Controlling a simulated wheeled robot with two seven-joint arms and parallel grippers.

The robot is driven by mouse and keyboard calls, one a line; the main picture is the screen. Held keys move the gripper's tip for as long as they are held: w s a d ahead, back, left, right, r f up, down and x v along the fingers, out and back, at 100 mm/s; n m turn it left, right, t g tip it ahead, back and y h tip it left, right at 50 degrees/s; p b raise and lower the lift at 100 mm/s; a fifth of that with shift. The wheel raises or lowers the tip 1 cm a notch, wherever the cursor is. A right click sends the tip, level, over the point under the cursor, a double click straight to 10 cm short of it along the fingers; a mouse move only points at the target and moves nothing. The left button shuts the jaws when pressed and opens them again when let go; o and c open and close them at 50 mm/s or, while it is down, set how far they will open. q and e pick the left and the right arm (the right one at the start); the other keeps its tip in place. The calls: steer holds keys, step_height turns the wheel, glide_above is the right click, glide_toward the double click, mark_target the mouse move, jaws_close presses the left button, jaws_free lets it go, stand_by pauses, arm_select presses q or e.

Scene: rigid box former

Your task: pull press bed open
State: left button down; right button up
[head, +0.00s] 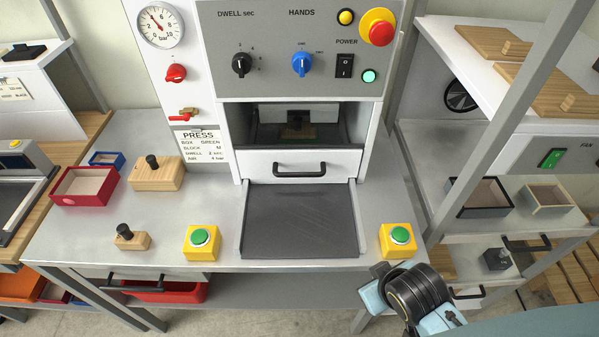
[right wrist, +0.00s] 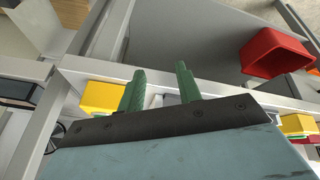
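The press bed (head: 262,164) is a white drawer front with a black bar handle (head: 299,169), seen in the head view in the press opening. It stands at the back of a dark runway (head: 300,222) with raised side edges, which is empty. My right gripper shows in the right wrist view (right wrist: 160,70), its two green fingers apart with nothing held between them. In the head view my right arm is at the lower right, in front of the bench and well away from the handle; its fingertips are hidden there. My left gripper is not in view.
Two yellow boxes with green buttons (head: 202,241) (head: 399,239) flank the runway. Wooden blocks with black knobs (head: 156,177) and a red tray (head: 86,186) lie to the left. A slanted grey post (head: 508,118) and shelving stand at right. A red bin (right wrist: 275,55) is below the bench.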

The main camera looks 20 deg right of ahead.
steer(key=w+d+r+n+t+h, duration=0.2)
steer(key=w+d+r+n+t, duration=0.25)
steer(key=w+r+t, duration=0.6)
steer(key=n+g+y, duration=0.1)
steer(key=n+y, duration=1)
steer(key=n, duration=0.5)
glide_toward(301, 176)
steer(key=x, duration=1)
steer(key=shift+w+a+f, duration=0.1)
steer(key=shift+w+a, duration=0.05)
steer(key=shift+w, duration=0.2)
jaws_close()
steer(key=shift+m, duration=0.25)
